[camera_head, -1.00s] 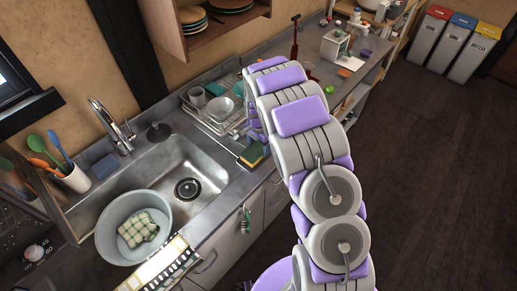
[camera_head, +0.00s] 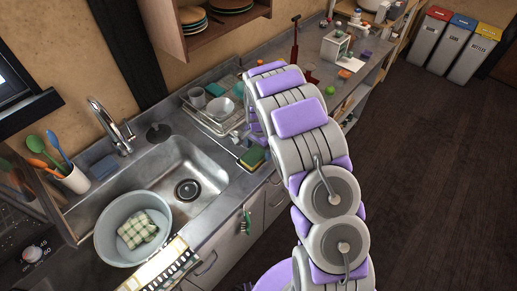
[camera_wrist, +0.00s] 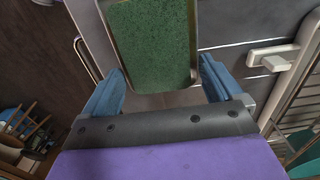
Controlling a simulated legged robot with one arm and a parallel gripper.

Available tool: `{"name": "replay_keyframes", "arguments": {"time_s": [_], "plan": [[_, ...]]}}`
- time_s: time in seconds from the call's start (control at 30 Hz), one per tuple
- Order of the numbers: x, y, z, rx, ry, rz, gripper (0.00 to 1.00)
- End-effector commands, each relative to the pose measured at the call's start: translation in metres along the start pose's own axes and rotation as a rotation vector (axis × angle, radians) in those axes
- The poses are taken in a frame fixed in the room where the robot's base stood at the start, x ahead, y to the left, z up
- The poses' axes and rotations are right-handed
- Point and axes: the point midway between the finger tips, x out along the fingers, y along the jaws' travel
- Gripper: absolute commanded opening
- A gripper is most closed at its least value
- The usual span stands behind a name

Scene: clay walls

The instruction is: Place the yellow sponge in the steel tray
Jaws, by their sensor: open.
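The yellow sponge (camera_head: 252,157), with a green scouring top, is on the counter to the right of the sink, partly beside my arm. In the wrist view its green face (camera_wrist: 150,42) fills the top middle, bordered by a thin pale rim. My gripper (camera_wrist: 162,72) is open, with one blue finger on each side of the sponge's near end. I cannot tell whether the fingers touch it. In the head view my arm hides the gripper. I cannot clearly identify the steel tray; a metal dish rack with a tray base (camera_head: 213,119) stands behind the sponge.
A cupboard (camera_head: 205,30) overhangs the rack.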

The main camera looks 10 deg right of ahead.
Motion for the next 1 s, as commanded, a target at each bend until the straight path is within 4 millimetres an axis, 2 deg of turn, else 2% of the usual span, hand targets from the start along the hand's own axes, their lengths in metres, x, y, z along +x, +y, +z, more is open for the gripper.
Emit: {"name": "replay_keyframes", "arguments": {"time_s": [0.27,0.6,0.7,1.0], "plan": [[-0.028,-0.001,-0.001,0.0,0.003,-0.004,0.93],[-0.097,-0.001,-0.001,-0.001,0.005,-0.006,0.93],[-0.111,-0.001,-0.001,-0.001,0.002,-0.002,0.93],[-0.126,0.004,0.001,-0.008,0.002,0.002,0.93]]}}
